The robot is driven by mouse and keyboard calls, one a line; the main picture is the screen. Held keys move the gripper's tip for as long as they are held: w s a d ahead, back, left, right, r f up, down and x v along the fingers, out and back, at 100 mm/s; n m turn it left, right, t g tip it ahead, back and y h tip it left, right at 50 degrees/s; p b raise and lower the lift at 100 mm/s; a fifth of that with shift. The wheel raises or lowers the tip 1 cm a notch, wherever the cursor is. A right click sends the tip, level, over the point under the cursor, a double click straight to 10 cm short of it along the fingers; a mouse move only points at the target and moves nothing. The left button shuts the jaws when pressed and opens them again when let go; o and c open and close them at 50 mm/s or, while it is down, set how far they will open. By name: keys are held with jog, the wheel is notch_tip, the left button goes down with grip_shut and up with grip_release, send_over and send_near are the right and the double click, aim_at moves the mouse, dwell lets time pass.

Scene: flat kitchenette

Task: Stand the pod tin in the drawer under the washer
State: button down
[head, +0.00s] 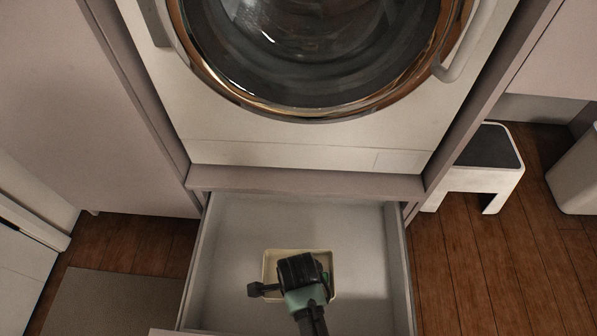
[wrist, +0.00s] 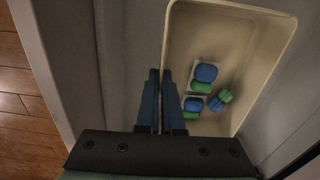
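The pod tin (head: 272,260) is a cream, open-topped rectangular tin, upright within the open drawer (head: 232,245) under the washer (head: 300,150). In the wrist view the tin (wrist: 235,50) holds several blue and green pods. My gripper (head: 302,270) is over the tin and hides part of it. In the wrist view my gripper's fingers (wrist: 162,85) are close together, one on each side of the tin's wall, and look shut on it. I cannot tell whether the tin's base touches the drawer floor.
The drawer floor around the tin looks bare. A white step stool (head: 478,170) with a dark top stands right of the washer cabinet. A grey mat (head: 110,305) lies on the wooden floor at left. A white bin (head: 577,175) is at far right.

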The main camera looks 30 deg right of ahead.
jog(key=shift+m, duration=0.3)
jog(key=f+b, duration=0.3)
jog(key=f, duration=0.1)
jog(key=f+b, duration=0.3)
jog(key=f, duration=0.1)
jog(key=f+b, duration=0.3)
jog(key=f, duration=0.1)
jog(key=shift+s+a, duration=0.25)
jog(key=shift+s, duration=0.05)
jog(key=shift+r, duration=0.1)
jog(key=c, duration=1.5)
grip_release()
jog(key=shift+s+f, duration=0.1)
jog(key=shift+f, duration=0.15)
jog(key=o, duration=0.4)
jog(key=shift+o, duration=0.2)
